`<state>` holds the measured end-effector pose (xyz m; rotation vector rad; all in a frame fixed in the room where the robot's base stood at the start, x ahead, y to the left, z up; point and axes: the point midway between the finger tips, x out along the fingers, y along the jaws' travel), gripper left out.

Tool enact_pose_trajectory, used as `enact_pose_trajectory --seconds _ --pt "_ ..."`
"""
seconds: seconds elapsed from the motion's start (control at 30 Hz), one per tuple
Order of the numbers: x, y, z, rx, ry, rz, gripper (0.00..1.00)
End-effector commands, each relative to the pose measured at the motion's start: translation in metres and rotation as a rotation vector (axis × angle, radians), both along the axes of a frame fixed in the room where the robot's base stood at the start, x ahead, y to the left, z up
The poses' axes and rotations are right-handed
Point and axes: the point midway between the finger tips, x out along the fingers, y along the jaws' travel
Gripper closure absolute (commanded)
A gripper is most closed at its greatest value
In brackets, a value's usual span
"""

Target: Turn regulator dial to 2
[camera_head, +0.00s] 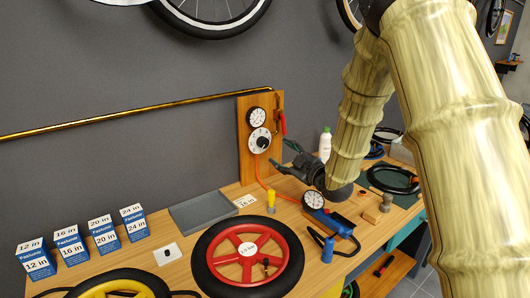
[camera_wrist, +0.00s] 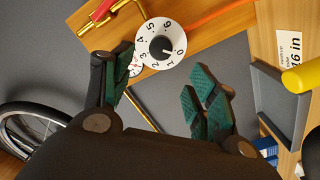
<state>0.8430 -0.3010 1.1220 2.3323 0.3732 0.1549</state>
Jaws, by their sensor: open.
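The regulator dial (camera_head: 260,141) is a white round face with a black knob, mounted on an upright wooden board (camera_head: 244,165) against the wall. In the wrist view the dial (camera_wrist: 160,43) shows numbers from 0 to 6 around the knob; I cannot tell which number the knob marks. My gripper (camera_head: 284,155) is open and empty, just right of and below the dial in the head view. In the wrist view its green-padded fingers (camera_wrist: 163,88) are spread apart, with the dial beyond them, and no contact shows.
A gauge (camera_head: 257,117) sits above the dial, with a red lever (camera_head: 282,122) beside it. An orange hose (camera_head: 265,184) runs down to the bench. A grey tray (camera_head: 203,211), a yellow-handled tool (camera_head: 271,200), a red wheel (camera_head: 271,278) and a blue pump with gauge (camera_head: 335,222) stand below.

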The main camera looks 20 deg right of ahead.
Motion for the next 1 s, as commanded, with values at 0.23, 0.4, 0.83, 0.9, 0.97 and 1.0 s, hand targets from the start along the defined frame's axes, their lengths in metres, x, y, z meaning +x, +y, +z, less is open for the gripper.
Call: enact_pose_trajectory --seconds 0.23,0.4,0.83,0.9,0.97,1.0 --pt "0.016 0.004 0.0 -0.001 0.0 -0.001 0.42" --pt "0.041 0.013 0.0 -0.001 0.0 0.001 0.42" --pt "0.095 0.031 -0.001 0.0 0.001 0.0 0.42" --pt "0.099 0.032 -0.002 0.0 0.001 0.0 0.42" --pt "0.101 0.033 -0.001 0.0 0.0 0.0 0.42" --pt "0.102 0.033 -0.001 0.0 0.0 0.0 0.42"
